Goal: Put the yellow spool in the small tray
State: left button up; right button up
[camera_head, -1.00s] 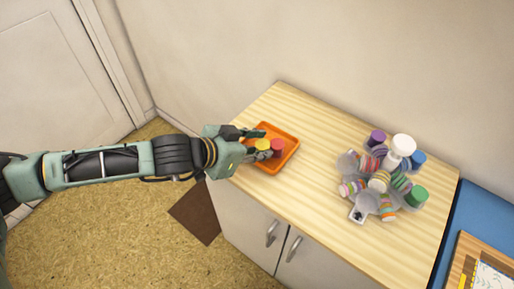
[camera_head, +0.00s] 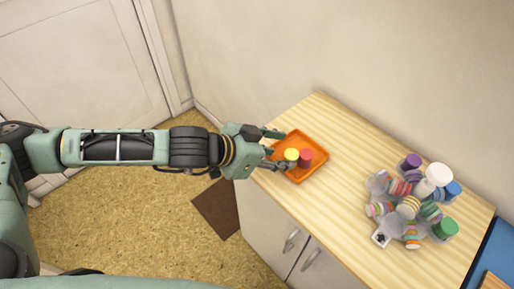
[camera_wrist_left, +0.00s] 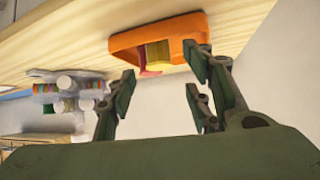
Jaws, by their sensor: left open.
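The small orange tray (camera_head: 301,139) stands at the left end of the wooden cabinet top. The yellow spool (camera_head: 291,155) is inside it, beside a red spool (camera_head: 306,158). My left gripper (camera_head: 281,150) is at the tray's left side, its fingers apart and nothing held between them. In the left wrist view the gripper (camera_wrist_left: 159,80) is open below the tray (camera_wrist_left: 125,42), and the yellow spool (camera_wrist_left: 158,54) shows partly over the tray's edge in that tilted view. My right gripper is not in view.
A cluster of colourful spools, jars and clear holders (camera_head: 410,204) stands on the right of the cabinet top (camera_head: 345,190). Bare wood lies between it and the tray. A wall rises behind, and a brown mat (camera_head: 215,208) lies on the floor.

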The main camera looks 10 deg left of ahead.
pick_arm(q)
jog(key=v, duration=0.8)
jog(key=shift+r, duration=0.25)
